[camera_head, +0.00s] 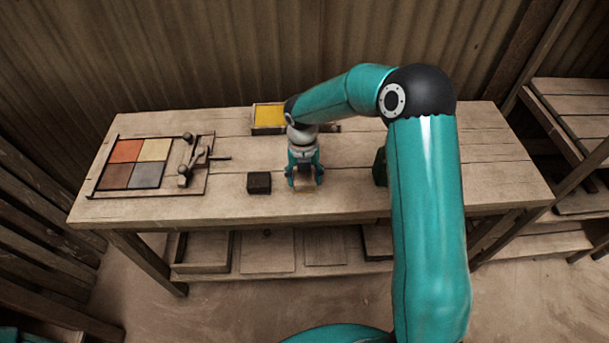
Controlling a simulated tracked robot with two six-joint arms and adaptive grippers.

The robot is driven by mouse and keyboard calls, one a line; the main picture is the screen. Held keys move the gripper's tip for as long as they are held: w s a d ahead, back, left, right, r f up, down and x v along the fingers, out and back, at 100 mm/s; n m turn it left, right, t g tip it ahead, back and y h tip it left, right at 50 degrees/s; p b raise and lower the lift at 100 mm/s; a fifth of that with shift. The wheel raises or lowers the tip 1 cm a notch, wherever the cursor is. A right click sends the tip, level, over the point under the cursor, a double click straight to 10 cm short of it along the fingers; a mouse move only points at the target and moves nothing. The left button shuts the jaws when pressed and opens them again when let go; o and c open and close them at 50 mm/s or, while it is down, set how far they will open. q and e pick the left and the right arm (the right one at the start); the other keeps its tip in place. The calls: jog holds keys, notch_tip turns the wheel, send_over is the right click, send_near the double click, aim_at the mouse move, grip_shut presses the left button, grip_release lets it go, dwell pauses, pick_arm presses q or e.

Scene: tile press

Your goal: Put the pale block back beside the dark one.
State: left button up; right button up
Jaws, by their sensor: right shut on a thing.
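The dark block (259,183) sits on the wooden table near its front edge. My right gripper (304,182) points down just to the right of it and is shut on the pale block (304,190). The pale block shows only as a small light piece between and below the fingers; the rest is hidden. A short gap separates the two blocks. I cannot tell whether the pale block touches the table top. My left gripper is not in view.
A framed panel with coloured tiles (152,150) and a lever press (190,162) stand on the left of the table (230,205). A tray with a yellow tile (269,115) is at the back. A dark object (380,167) stands right, partly behind my arm.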

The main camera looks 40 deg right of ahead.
aim_at(303, 177)
jog(key=shift+f, duration=0.1)
jog(key=o, duration=1.2)
jog(key=r, duration=1.2)
jog(key=shift+a+r, duration=0.15)
jog(key=shift+a, duration=0.05)
